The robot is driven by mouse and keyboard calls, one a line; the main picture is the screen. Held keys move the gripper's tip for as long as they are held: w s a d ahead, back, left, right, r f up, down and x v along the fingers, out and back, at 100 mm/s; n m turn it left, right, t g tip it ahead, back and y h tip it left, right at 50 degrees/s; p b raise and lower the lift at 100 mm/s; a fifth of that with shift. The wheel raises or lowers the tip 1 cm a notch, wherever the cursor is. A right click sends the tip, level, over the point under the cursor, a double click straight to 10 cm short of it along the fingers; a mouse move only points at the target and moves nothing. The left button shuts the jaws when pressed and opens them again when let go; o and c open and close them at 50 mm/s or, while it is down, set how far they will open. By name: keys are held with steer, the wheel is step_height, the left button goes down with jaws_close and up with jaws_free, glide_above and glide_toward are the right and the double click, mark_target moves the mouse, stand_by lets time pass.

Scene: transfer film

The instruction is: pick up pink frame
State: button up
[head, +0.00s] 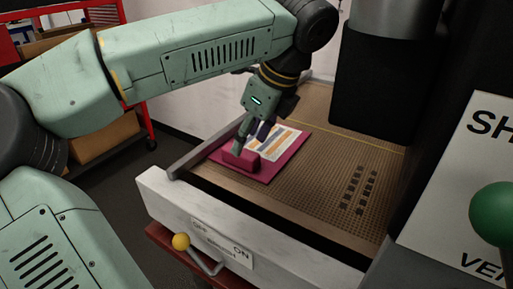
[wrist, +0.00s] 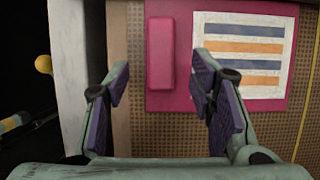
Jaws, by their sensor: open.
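The pink frame (head: 261,171) lies flat on the perforated bed, with a raised pink block (head: 242,160) along its front-left side and a white sheet with orange and blue stripes on it. In the wrist view the frame (wrist: 178,103) is at the top centre, and its block (wrist: 160,53) stands ahead of and between my fingers. My gripper (wrist: 160,85) is open and empty, with one finger on each side of the block's line. In the head view my gripper (head: 243,143) is just above the block; whether it touches cannot be told.
The perforated bed (head: 325,185) is clear to the right of the frame, apart from a patch of dark squares. A metal rail (head: 200,152) runs along its left edge. A dark column (head: 375,85) stands at the back.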

mark_target(260, 162)
steer(key=p+x, duration=0.1)
steer(key=x, duration=0.4)
steer(key=shift+w+a, duration=0.15)
jaws_close()
stand_by(0.5)
